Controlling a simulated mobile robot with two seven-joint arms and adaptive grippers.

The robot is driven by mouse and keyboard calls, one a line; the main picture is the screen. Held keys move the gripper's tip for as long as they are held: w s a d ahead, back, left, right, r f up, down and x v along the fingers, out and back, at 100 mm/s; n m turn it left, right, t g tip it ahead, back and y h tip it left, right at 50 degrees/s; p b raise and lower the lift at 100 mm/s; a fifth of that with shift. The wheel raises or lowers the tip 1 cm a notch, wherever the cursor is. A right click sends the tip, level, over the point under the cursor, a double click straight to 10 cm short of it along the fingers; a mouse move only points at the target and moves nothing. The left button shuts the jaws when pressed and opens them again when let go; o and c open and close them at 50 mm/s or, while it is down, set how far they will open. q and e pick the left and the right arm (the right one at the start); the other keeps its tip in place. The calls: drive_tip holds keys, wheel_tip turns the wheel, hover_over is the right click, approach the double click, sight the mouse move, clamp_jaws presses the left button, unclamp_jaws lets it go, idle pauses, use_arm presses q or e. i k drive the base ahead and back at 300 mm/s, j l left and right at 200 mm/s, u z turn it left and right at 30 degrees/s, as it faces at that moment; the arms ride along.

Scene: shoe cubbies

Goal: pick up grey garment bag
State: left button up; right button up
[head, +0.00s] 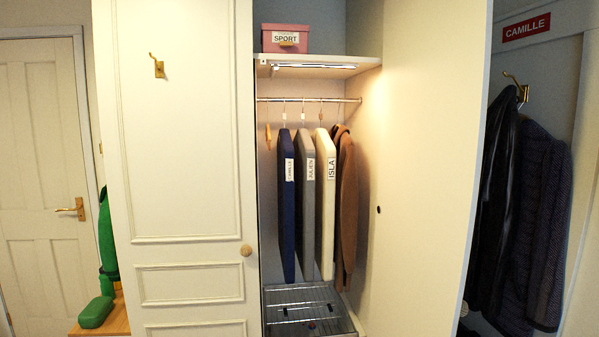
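The grey garment bag (306,215) hangs upright from the rail (309,100) inside the open wardrobe. Its white label reads JULIEN. A navy garment bag (286,220) labelled CAMILLE hangs close on its left, and a cream garment bag (325,220) labelled ISLA hangs close on its right. The cream bag seems to cover part of the grey bag's right side. Neither of my grippers shows in the head view.
A brown coat (346,200) hangs right of the bags. A pink SPORT box (285,38) sits on the shelf (317,62) above. A wire rack (300,306) lies below. The closed left door (185,120) and the open right door (420,180) flank the opening. Dark coats (515,220) hang at far right.

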sight(304, 149)
drive_tip(key=i+j+z, duration=0.15)
drive_tip(key=i+j, duration=0.55)
drive_tip(key=j, duration=0.1)
